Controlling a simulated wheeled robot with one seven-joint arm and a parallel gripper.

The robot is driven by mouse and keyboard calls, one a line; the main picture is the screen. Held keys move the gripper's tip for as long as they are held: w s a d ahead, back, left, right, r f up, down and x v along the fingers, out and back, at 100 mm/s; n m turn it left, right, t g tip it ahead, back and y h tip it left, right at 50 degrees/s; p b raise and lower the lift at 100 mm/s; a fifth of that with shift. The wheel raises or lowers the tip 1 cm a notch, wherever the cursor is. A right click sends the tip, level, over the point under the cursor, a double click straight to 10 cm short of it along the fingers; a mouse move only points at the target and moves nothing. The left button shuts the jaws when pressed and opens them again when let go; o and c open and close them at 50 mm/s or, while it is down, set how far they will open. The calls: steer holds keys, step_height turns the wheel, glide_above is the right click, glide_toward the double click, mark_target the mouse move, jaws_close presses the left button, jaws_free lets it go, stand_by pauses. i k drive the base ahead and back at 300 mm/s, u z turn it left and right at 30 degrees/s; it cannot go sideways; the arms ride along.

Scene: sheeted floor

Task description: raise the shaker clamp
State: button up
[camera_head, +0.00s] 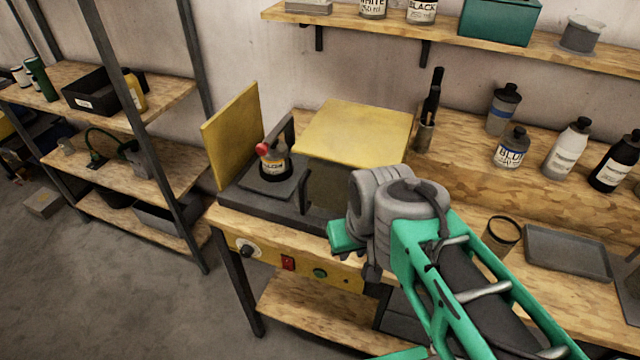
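The shaker (236,193) is a dark grey base with yellow panels, set on the left end of the wooden bench. A small bottle (274,167) with a yellow-and-white label stands upright on its dark plate. The clamp's red knob (262,149) shows at the bottle's top, in front of a dark upright bracket; whether the clamp presses on the bottle is too small to tell. My green and grey arm reaches in from the lower right. My gripper (371,272) is mostly hidden by the wrist, right of the shaker and apart from the bottle; its fingers are not clear.
A yellow panel (231,136) stands at the shaker's left, and a flat yellow cover (353,133) lies to its right. The front panel has a dial (245,249) and a red switch (288,263). Bottles (567,150) and a grey tray (567,253) occupy the bench's right.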

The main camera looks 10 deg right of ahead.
mark_target(261, 149)
steer(key=u, duration=0.9)
steer(key=k, duration=0.2)
steer(key=u, duration=1.3)
steer(key=i, duration=0.5)
